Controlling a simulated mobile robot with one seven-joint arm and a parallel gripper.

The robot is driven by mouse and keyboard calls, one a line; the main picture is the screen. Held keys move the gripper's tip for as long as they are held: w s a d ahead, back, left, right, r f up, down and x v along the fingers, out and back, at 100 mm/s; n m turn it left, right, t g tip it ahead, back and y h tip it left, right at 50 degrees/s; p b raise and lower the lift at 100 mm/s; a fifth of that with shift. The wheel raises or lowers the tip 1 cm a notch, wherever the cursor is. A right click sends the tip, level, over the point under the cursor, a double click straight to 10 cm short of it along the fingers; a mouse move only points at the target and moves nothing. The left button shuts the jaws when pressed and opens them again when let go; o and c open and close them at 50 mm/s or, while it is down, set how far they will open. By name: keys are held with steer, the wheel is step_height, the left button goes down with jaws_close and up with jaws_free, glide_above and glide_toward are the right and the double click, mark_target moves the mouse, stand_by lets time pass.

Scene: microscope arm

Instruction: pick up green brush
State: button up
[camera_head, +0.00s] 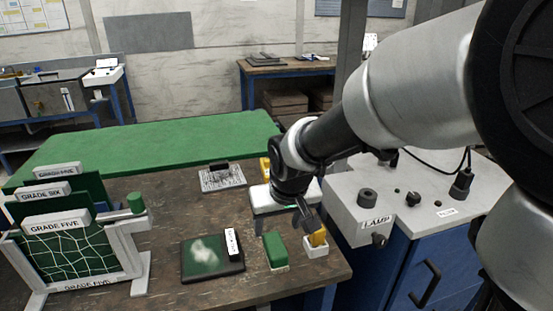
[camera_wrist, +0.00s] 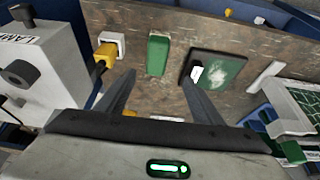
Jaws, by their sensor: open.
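A green brush (camera_head: 275,250), a block with a pale lower edge, lies on the brown wooden table near its front edge. In the wrist view the brush (camera_wrist: 157,55) shows beyond and between my two fingertips. My gripper (camera_head: 287,222) is open and empty, above and behind the brush, apart from it. In the wrist view the open fingers of my gripper (camera_wrist: 159,80) point toward the brush, with bare table between them. I see nothing in the jaws.
A yellow item in a white holder (camera_head: 316,250) stands close right of the brush. A dark slate (camera_head: 205,262) with a white-labelled block lies left. A rack of green boards (camera_head: 65,240) stands far left. The lamp box (camera_head: 360,207) is at right.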

mark_target(276, 246)
steer(key=b+x, duration=0.2)
steer(key=x, duration=0.8)
steer(key=shift+f+b, duration=0.15)
steer(key=shift+b, duration=0.2)
steer(key=x, duration=0.1)
steer(key=b+x, duration=0.1)
steer(key=x, duration=0.2)
steer(key=shift+s+d+f, duration=0.1)
steer(key=shift+d+f, duration=0.1)
steer(key=shift+d, duration=0.15)
steer(key=shift+w+f, duration=0.25)
steer(key=shift+f, duration=0.15)
steer(key=shift+f+b, duration=0.25)
steer(key=shift+b, duration=0.3)
steer(key=shift+c, duration=0.4)
steer(key=c, duration=1.1)
